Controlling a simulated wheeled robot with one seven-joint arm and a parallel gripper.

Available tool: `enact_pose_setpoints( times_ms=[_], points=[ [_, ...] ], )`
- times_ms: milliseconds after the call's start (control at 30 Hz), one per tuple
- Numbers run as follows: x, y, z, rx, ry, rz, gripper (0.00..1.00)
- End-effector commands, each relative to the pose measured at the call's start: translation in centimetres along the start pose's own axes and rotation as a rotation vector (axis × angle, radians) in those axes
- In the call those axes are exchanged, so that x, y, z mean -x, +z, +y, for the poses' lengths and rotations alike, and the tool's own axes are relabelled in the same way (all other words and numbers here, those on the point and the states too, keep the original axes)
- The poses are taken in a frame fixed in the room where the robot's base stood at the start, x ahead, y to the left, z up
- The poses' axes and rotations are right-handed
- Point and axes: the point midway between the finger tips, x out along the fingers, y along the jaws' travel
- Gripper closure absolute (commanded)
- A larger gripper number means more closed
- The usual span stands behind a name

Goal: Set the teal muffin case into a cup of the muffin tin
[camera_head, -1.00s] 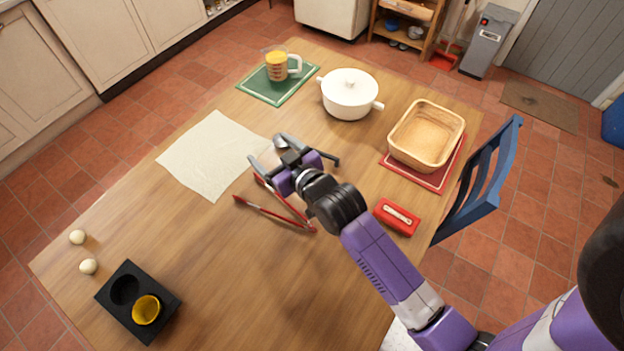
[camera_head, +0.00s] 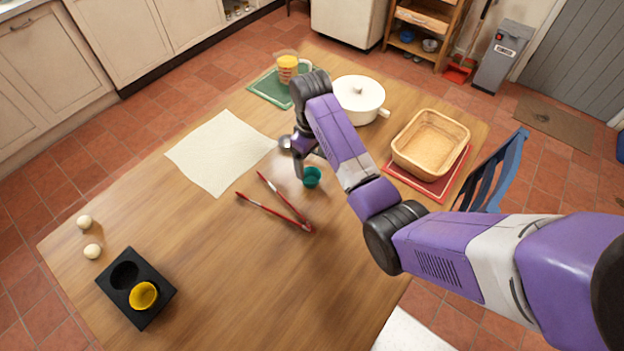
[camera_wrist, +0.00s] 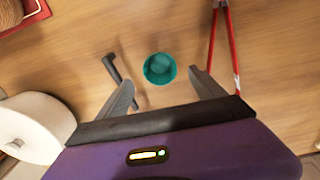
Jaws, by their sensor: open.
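The teal muffin case (camera_head: 311,177) stands on the table just right of and below my gripper (camera_head: 298,162) in the head view. In the wrist view the teal case (camera_wrist: 160,69) lies ahead of my open gripper (camera_wrist: 164,88), roughly midway between the fingers, with no finger touching it. The black muffin tin (camera_head: 152,313) is at the table's front left. It has two cups: the nearer holds a yellow case (camera_head: 143,295), and the farther cup (camera_head: 125,276) is empty.
Red tongs (camera_head: 275,212) lie left of the teal case; they also show in the wrist view (camera_wrist: 235,45). A white pot (camera_head: 358,98) and a basket (camera_head: 430,145) stand behind and to the right. A cloth (camera_head: 218,152) and two pale balls (camera_head: 92,251) lie left.

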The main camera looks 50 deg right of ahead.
Motion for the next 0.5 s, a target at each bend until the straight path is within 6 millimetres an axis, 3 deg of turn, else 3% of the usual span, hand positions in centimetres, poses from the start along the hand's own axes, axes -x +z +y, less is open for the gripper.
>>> enact_pose_setpoints(
  times_ms=[500],
  points=[
    [-5.3,-0.1,0.1,0.007,-0.003,-0.007,0.22]
  ],
)
